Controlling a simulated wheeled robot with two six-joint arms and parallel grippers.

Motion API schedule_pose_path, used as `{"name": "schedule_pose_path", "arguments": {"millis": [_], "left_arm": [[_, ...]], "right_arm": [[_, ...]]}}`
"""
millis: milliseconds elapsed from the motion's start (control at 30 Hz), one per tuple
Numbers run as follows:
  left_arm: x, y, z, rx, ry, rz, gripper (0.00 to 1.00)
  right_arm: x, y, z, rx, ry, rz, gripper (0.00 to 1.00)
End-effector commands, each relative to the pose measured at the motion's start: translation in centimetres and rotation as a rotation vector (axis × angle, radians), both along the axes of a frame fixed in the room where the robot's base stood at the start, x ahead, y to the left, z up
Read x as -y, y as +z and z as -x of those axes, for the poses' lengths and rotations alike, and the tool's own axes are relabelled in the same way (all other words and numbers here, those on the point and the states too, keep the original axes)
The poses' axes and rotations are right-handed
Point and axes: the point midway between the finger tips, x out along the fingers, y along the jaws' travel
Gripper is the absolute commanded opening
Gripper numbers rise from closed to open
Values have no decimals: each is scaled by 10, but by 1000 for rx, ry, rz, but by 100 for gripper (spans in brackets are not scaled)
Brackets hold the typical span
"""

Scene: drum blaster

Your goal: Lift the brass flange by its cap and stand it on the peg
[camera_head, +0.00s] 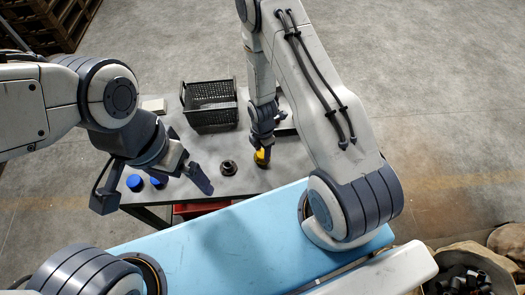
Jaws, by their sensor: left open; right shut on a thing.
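My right gripper (262,152) points down over the table and is shut on a yellow cap (261,158). The fingers hide much of the cap, and I cannot see the brass flange's body clearly or tell its height above the table. Just left of it stands a small dark brown flanged piece (229,168) with a round top; I cannot tell whether this is the peg. My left gripper (150,184) is open and empty, its fingers spread wide, at the table's left side.
Two blue caps (135,182) (156,182) show between my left fingers in the picture. A black basket (209,105) stands at the back of the grey table (205,150), with a pale flat item (153,105) left of it. Something red (200,208) shows below the front edge.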

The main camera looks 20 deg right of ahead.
Motion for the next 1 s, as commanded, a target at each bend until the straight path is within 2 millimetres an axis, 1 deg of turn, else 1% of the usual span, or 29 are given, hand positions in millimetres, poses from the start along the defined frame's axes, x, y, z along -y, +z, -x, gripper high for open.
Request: {"name": "schedule_pose_path", "arguments": {"millis": [33, 1000], "left_arm": [[0, 5, 0, 0, 0, 0, 100], [0, 46, 0, 0, 2, 0, 100]], "right_arm": [[0, 6, 0, 0, 0, 0, 0], [0, 65, 0, 1, 1, 0, 0]]}}
